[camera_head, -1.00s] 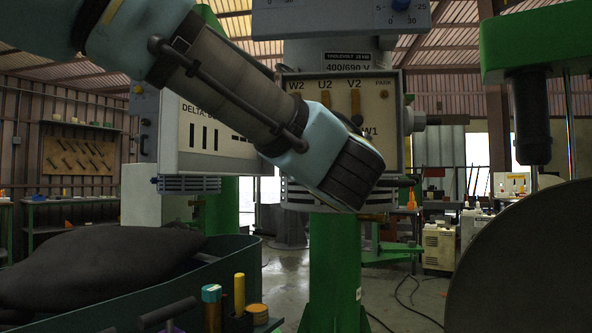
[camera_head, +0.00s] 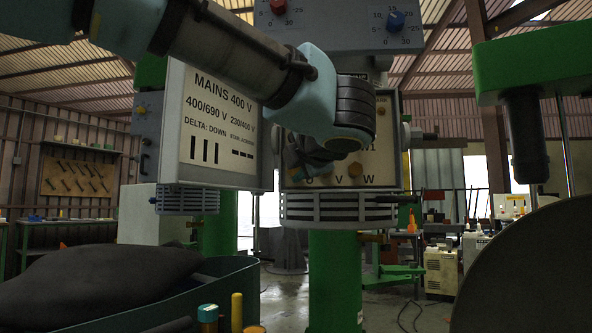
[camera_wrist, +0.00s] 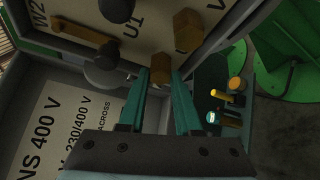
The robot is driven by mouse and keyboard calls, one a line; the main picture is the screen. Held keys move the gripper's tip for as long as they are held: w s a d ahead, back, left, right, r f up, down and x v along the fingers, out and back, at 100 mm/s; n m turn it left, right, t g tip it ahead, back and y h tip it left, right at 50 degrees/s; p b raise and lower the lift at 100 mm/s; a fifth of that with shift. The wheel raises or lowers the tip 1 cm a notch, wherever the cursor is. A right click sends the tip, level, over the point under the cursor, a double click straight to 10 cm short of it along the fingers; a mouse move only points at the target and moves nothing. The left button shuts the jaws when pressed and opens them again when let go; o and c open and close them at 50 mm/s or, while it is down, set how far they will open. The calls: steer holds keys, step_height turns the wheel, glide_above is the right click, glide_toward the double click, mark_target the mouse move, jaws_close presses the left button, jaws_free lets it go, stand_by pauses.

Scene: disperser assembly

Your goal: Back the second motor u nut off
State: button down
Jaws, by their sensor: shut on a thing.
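The motor terminal panel (camera_head: 392,120) faces me in the head view, with U, V and W marked along its lower edge. My gripper (camera_wrist: 161,77) has its two teal fingers closed around a brass hex nut (camera_wrist: 161,66) in the wrist view, at the panel face. In the head view my gripper (camera_head: 305,163) is dark and small at the panel's lower left, near the U mark. Another brass nut (camera_wrist: 187,30) sits near the U1 mark. My wrist hides the panel's upper middle. The held nut's thread is hidden.
A brass link bar (camera_wrist: 75,35) and a dark round knob (camera_wrist: 103,71) lie close to the fingers. A connection sign (camera_head: 220,125) stands left of the panel. A green bin (camera_head: 225,282) with a dark sack (camera_head: 110,285) is below. A large dark disc (camera_head: 530,270) fills the lower right.

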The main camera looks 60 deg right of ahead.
steer(key=shift+n, duration=0.3)
stand_by(0.4)
steer(key=c, duration=0.6)
jaws_free()
steer(key=v, duration=1)
steer(key=shift+s+a+r+b, duration=0.2)
steer(key=shift+a+b, duration=0.1)
steer(key=shift+s, duration=0.1)
